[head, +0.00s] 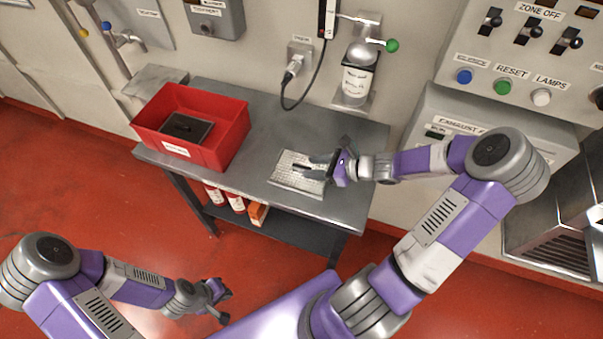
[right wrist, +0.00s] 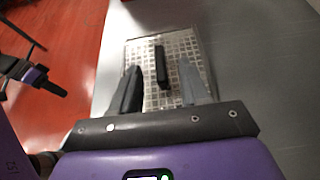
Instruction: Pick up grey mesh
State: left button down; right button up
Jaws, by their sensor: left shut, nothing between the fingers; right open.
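The grey mesh (head: 286,178) is a flat, light grey grid panel lying on the metal table, right of the red bin. A dark bar, which looks like a handle, stands out at its middle; it shows best in the right wrist view (right wrist: 161,66). My right gripper (head: 315,165) is open over the mesh, and in the right wrist view its fingers (right wrist: 160,90) lie on either side of the bar's near end. I cannot tell how far above the mesh the fingertips are. My left gripper (head: 222,302) is shut and empty, low at the left, away from the table.
The red bin (head: 228,138) with a dark flat object (head: 187,127) in it stands on the left of the grey table (head: 262,132). A labelled container (head: 357,82) hangs on the wall behind. A cable (head: 300,103) hangs near the table's back edge. Bottles stand on the lower shelf.

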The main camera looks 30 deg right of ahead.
jog(key=shift+x, duration=1.15)
grip_shut()
